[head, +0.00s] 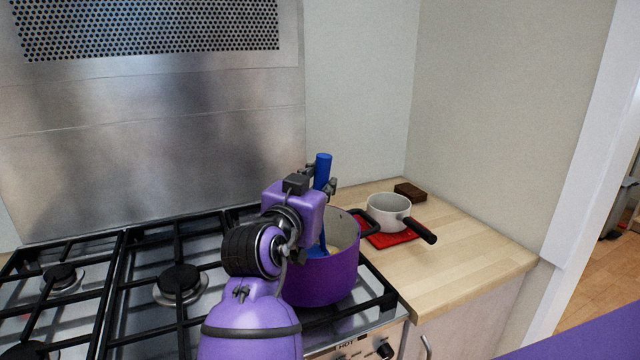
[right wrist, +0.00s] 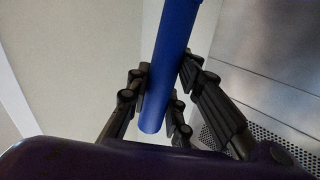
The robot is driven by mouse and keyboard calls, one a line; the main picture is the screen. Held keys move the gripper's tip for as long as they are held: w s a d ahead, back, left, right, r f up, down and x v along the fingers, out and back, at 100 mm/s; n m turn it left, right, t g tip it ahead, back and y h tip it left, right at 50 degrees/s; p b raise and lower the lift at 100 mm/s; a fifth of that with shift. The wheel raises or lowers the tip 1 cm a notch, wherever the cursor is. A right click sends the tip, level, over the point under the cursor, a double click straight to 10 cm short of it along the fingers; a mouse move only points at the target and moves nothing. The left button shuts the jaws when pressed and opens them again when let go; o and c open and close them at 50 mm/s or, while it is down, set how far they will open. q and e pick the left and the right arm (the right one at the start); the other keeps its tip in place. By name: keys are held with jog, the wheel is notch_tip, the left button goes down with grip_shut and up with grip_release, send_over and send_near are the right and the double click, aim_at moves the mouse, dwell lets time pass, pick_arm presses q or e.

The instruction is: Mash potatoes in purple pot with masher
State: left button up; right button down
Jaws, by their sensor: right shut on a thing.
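The purple pot (head: 325,281) stands upright on the right part of the cooker's hob. The masher (head: 322,171) has a blue handle that stands nearly upright, with its lower part inside the pot. Its mashing end is hidden by the pot wall and my arm. My right gripper (head: 326,183) is shut on the blue handle above the pot rim. In the right wrist view the fingers press on both sides of the blue handle (right wrist: 172,60). Something pale shows inside the pot, but I cannot make out the potatoes. My left gripper is not in view.
A white saucepan (head: 388,211) with a black handle sits on a red mat (head: 393,240) on the wooden counter right of the pot. A dark brown block (head: 410,191) lies behind it. Black grates (head: 113,285) cover the hob. A steel backsplash (head: 160,150) stands behind.

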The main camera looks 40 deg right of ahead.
jog(key=shift+f+b, duration=0.85)
jog(key=shift+f, duration=0.85)
jog(key=shift+r+p, duration=1.35)
jog(key=shift+r, duration=0.8)
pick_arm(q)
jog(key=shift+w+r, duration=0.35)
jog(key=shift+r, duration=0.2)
pick_arm(e)
jog(key=shift+f, duration=0.1)
jog(key=shift+a, duration=0.1)
jog(key=shift+s+a+f, duration=0.1)
jog(key=shift+s+a, duration=0.05)
jog(key=shift+a, duration=0.4)
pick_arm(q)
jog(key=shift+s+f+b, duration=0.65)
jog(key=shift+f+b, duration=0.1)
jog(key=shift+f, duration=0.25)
pick_arm(e)
jog(key=shift+s+a, duration=0.3)
jog(key=shift+a, duration=0.7)
jog(key=shift+s+a, duration=0.3)
jog(key=shift+a, duration=0.65)
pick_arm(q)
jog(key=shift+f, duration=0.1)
